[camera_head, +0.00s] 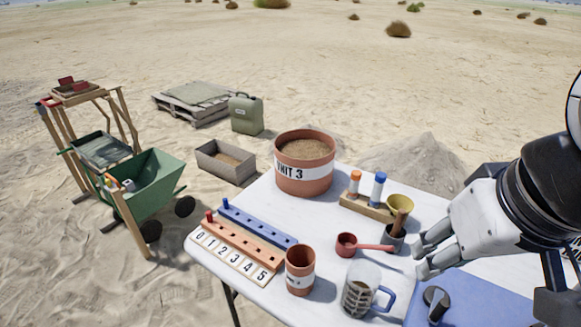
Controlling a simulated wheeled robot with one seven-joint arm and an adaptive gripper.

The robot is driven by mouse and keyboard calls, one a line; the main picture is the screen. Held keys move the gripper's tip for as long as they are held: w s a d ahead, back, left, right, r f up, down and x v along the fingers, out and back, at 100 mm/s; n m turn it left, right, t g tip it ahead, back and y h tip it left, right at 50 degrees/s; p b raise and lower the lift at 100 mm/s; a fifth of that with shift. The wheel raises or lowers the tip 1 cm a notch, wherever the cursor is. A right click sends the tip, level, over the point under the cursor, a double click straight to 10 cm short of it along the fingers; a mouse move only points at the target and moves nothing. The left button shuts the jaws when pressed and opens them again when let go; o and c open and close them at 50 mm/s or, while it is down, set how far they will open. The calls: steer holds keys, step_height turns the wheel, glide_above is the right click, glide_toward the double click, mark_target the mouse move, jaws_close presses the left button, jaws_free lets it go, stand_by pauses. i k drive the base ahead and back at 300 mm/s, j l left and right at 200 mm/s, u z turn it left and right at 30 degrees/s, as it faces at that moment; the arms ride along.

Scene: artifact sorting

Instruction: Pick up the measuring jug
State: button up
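The measuring jug (361,289) stands upright near the front edge of the white table. It is clear, with dark markings on its side and a blue handle on its right. My gripper (424,254) is above the table, to the upper right of the jug and apart from it. Its pale fingers point left and are spread, with nothing seen between them. Part of the gripper is hidden behind its own links.
A terracotta cup (300,271) stands left of the jug, and a red scoop (362,244) lies behind it. A blue mat (470,300) with a dark object (436,301) lies right. A large pot (305,180) stands at the back.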

mark_target(362, 281)
steer(key=k+l+u, duration=0.1)
steer(key=l+u, duration=0.15)
steer(key=l, duration=0.2)
steer(key=k+l+u, duration=0.2)
steer(key=l, duration=0.2)
steer(key=k+l+u, duration=0.25)
steer(key=l, duration=0.15)
steer(key=i, duration=0.1)
